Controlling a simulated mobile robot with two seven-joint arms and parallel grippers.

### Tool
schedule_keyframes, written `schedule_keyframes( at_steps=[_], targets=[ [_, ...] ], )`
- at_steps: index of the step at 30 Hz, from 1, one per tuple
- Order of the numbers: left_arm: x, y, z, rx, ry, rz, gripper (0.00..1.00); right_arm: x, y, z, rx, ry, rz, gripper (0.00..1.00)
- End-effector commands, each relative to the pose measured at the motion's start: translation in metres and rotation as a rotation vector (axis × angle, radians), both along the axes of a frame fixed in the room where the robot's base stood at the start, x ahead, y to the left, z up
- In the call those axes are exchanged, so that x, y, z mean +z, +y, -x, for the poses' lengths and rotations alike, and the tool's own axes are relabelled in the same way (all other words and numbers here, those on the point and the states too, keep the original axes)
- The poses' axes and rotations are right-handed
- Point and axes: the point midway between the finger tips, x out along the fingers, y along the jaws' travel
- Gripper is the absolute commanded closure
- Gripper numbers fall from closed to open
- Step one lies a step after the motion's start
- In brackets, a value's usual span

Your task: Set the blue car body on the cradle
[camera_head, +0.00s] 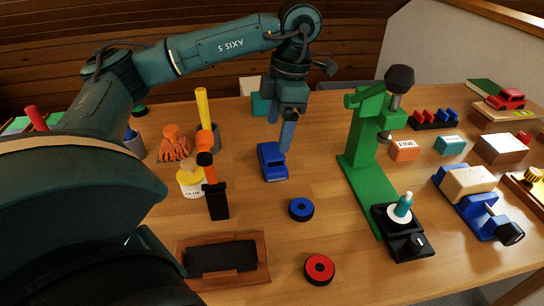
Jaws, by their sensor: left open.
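The blue car body (272,163) rests on the wooden table near the middle of the view. My left gripper (286,146) points down over its right rear part, fingers open. A finger overlaps the car in the picture; I cannot tell whether it touches. A low wooden holder with a dark lining (261,244), which looks like the cradle, lies at the front left and is empty. The car body is apart from it, farther back. My right gripper is not in view.
An orange and black hammer (217,201) and a glue bottle (190,181) stand between car and holder, on the left. Blue (301,209) and red (319,268) discs lie in front. A green press (361,145) stands right. A red car (507,98) sits far right.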

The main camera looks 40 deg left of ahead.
Motion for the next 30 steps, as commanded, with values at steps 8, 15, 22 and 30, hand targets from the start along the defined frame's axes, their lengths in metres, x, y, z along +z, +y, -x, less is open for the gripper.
schedule_keyframes(
  at_steps=[8, 15, 22, 30],
  targets=[
    [-0.03, 0.005, 0.005, 0.0, 0.003, -0.001, 0.22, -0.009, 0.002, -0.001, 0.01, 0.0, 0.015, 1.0],
    [-0.054, 0.008, 0.007, -0.001, 0.0, 0.0, 0.22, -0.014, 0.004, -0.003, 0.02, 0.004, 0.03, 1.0],
    [-0.055, 0.008, 0.008, -0.001, 0.0, 0.0, 0.22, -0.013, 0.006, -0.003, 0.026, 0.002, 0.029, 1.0],
    [-0.055, 0.008, 0.008, 0.0, 0.001, 0.001, 0.43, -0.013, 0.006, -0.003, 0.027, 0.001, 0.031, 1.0]
  ],
)
